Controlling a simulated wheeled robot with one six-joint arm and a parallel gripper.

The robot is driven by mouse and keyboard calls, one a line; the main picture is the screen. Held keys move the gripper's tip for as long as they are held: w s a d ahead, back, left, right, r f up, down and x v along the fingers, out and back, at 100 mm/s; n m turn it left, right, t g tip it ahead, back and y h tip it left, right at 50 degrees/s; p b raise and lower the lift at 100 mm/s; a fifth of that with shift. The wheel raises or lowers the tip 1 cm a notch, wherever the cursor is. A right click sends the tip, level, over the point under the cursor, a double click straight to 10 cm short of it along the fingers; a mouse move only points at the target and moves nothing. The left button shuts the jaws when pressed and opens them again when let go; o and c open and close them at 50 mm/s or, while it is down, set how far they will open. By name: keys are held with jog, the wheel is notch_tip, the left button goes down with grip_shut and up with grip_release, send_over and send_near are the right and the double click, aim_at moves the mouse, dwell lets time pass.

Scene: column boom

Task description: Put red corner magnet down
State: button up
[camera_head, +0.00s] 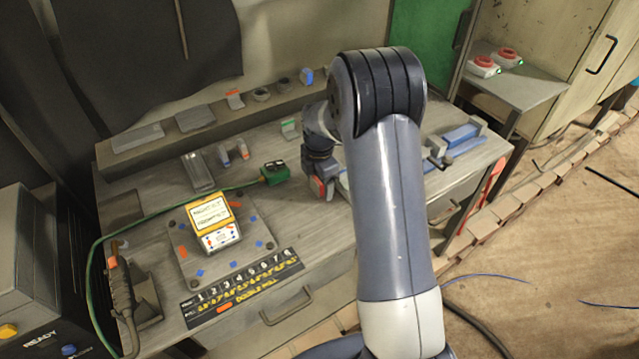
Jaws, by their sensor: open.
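My gripper (324,183) points down at the workbench top, just left of my large grey arm link, which hides part of it. A red piece (317,187), which looks like the red corner magnet, shows at the gripper's fingertips. It is small and partly covered by the gripper, so I cannot tell whether it touches the fingers or the bench. My gripper is open. A metal plate (190,266) lies on the bench to the left, with a yellow-and-white device (215,222) and several small orange and blue pieces on it.
A green clamp (274,173) with a green cable lies left of my gripper. A black numbered strip (243,288) runs along the bench front. A torch (122,287) rests in a holder at left. A blue block (461,135) lies at right, beyond my arm.

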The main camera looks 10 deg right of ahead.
jog(key=shift+c, duration=0.4)
jog(key=c, duration=1.3)
